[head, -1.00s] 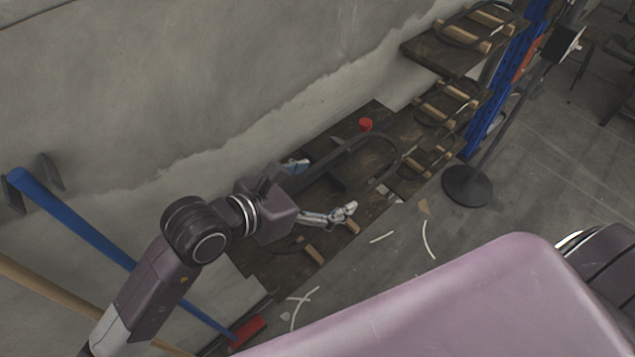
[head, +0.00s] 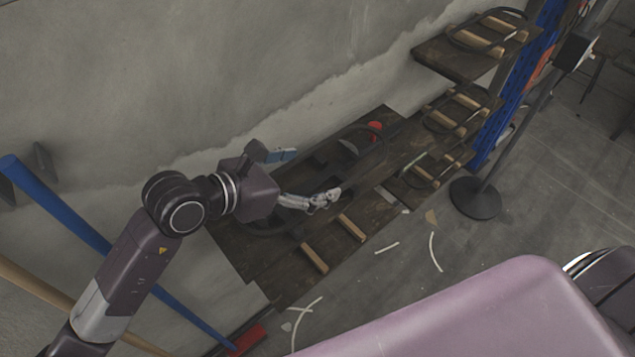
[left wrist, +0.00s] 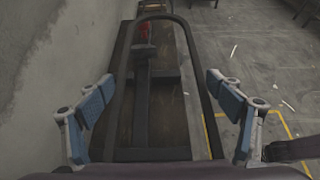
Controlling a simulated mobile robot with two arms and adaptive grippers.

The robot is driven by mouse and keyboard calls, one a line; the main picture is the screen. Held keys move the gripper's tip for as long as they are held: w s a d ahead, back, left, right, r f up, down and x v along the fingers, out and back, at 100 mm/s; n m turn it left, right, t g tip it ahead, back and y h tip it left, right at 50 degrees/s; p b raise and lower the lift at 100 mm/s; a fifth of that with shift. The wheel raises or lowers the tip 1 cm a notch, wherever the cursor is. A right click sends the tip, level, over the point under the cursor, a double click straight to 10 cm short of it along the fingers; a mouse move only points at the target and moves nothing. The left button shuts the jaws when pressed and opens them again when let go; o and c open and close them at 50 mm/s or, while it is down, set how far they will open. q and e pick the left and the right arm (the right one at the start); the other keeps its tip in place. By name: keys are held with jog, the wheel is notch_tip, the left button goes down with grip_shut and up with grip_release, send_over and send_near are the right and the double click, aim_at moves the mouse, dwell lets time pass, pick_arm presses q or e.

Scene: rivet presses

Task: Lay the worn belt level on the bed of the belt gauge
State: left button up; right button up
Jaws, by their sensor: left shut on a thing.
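The worn belt (head: 352,129) is a long dark loop. My left gripper (head: 304,177) is shut on its two long sides, one finger at each side. In the left wrist view the belt (left wrist: 123,60) runs away from my left gripper (left wrist: 160,108), its far bend near the top. The belt gauge (left wrist: 141,88), a dark bar with a crosspiece and a red part at its far end, shows inside the loop. Its red part (head: 375,129) also shows in the head view. I cannot tell the belt's height above the bed. My right gripper is not in view.
The gauge stands on a dark wooden bench (head: 285,277) along the concrete wall. Two bare wooden pegs (head: 314,258) are at its front edge. More belts on pegs lie on shelves (head: 450,62) beyond. A post with a round base (head: 476,198) stands on the floor.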

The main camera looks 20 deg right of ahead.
pick_arm(q)
jog(key=shift+w+a+f+b, duration=0.2)
jog(key=shift+w+b, duration=0.2)
jog(key=shift+w, duration=0.2)
jog(key=shift+w+a+f+b, duration=0.15)
jog(key=shift+w+a+b, duration=0.15)
jog(key=shift+w, duration=0.3)
jog(key=shift+w+a+f+b, duration=0.15)
jog(key=shift+w+b, duration=0.3)
jog(key=shift+w, duration=0.15)
jog(key=shift+w+a+f+b, duration=0.1)
jog(key=shift+w+f+b, duration=0.1)
jog(key=shift+f+b, duration=2.3)
jog(key=shift+f, duration=0.2)
jog(key=o, duration=1.1)
jog(key=shift+o, duration=0.2)
jog(key=v, duration=1.2)
jog(key=shift+s+f, duration=0.1)
